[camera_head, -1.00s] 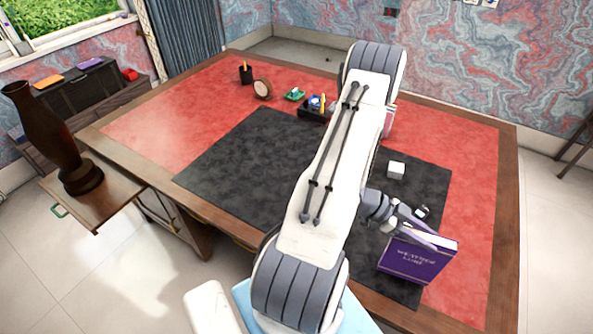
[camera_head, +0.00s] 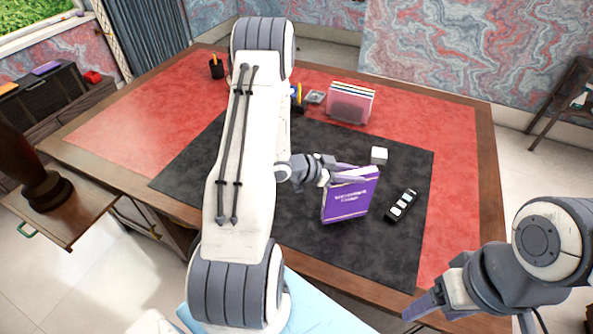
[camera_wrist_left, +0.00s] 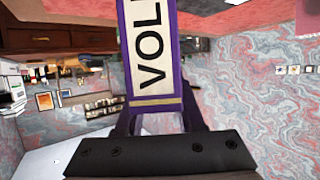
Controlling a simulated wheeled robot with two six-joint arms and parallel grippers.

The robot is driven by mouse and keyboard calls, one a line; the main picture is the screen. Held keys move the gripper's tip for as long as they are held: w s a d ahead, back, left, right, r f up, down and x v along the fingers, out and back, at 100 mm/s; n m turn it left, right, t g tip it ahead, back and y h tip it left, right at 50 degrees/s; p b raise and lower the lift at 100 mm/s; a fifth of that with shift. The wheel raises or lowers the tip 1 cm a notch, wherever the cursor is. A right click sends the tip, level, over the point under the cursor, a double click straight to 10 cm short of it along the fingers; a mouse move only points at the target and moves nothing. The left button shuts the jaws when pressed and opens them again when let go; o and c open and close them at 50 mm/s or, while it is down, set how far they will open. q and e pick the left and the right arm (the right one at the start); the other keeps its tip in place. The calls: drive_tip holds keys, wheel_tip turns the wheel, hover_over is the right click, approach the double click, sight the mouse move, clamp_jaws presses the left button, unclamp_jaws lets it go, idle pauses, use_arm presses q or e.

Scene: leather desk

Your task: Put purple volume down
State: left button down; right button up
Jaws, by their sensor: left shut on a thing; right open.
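The purple volume (camera_head: 350,198) is a purple book with white lettering on its cover. It stands roughly upright over the dark mat (camera_head: 300,245) on the desk; I cannot tell whether its lower edge touches the mat. My left gripper (camera_head: 338,175) is shut on the upper part of the book. In the left wrist view the book's pale spine (camera_wrist_left: 152,50) with large dark letters sits between the fingers. My right gripper (camera_head: 418,318) is open and empty near the desk's front edge, at the lower right; its fingertips are partly cut off by the frame.
A dark remote-like object (camera_head: 401,205) lies on the mat right of the book. A small white cube (camera_head: 379,155) is behind it. A holder with upright books or folders (camera_head: 350,103) stands farther back. The mat's front part is clear.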

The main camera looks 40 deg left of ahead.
use_arm(q)
drive_tip(key=w+a+r+n+t+y+b, duration=0.3)
drive_tip(key=w+a+r+n+y+b, duration=0.3)
drive_tip(key=w+a+r+n+y, duration=0.45)
drive_tip(key=s+a+f+y+p, duration=0.1)
drive_tip(key=a+f+p, duration=0.4)
drive_tip(key=a+f, duration=0.7)
drive_tip(key=shift+s+a+f+p, duration=0.2)
drive_tip(key=shift+s+f+p, duration=0.2)
drive_tip(key=shift+s, duration=0.1)
